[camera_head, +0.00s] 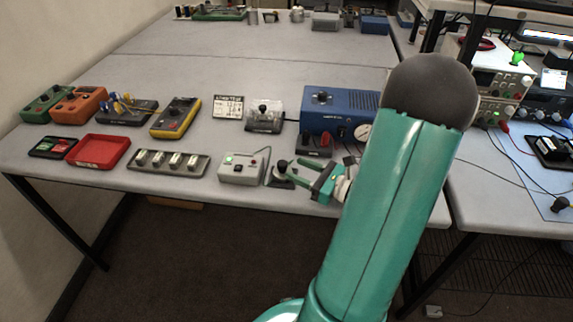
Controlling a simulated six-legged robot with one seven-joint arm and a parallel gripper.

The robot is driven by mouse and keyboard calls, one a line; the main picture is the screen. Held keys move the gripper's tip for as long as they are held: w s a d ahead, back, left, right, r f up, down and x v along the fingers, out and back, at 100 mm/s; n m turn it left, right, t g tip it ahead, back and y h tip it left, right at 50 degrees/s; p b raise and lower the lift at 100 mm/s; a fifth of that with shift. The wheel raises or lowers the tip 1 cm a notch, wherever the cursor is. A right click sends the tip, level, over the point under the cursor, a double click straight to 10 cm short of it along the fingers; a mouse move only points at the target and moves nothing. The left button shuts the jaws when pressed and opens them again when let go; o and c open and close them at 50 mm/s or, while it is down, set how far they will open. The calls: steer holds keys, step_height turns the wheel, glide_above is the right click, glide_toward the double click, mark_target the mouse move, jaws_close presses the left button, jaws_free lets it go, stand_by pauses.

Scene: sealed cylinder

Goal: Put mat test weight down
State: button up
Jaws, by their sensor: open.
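My gripper (293,171) is small in the head view, over the front of the grey table. Its green fingers point left and are open. A small dark-grey round piece, which looks like the test weight (281,169), is at or just beyond the fingertips. A dark flat patch, possibly the mat (278,183), shows under it near the table's front edge. I cannot tell whether the fingers touch the piece. My arm hides the area to the right of the gripper.
A grey strip (168,162), a red tray (98,151) and several meters are farther left. The table's rear half has clear room.

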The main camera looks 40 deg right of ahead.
steer(key=v, duration=0.6)
steer(key=shift+s, duration=0.1)
steer(key=w+a+r+n+g+y, duration=0.2)
steer(key=a+n+g, duration=0.5)
steer(key=a+n, duration=0.3)
steer(key=w+a+r+n+g+y, duration=0.1)
steer(key=a+r+n+g+y, duration=0.15)
steer(key=a+n+g, duration=0.7)
steer(key=s+a+r+n+t+h, duration=0.2)
steer(key=a+r+n+t+h, duration=0.2)
steer(key=a+r+n+h, duration=0.5)
steer(key=shift+a+r+n+t, duration=0.35)
steer(key=shift+a+r+n, duration=0.35)
steer(key=shift+n, duration=1.55)
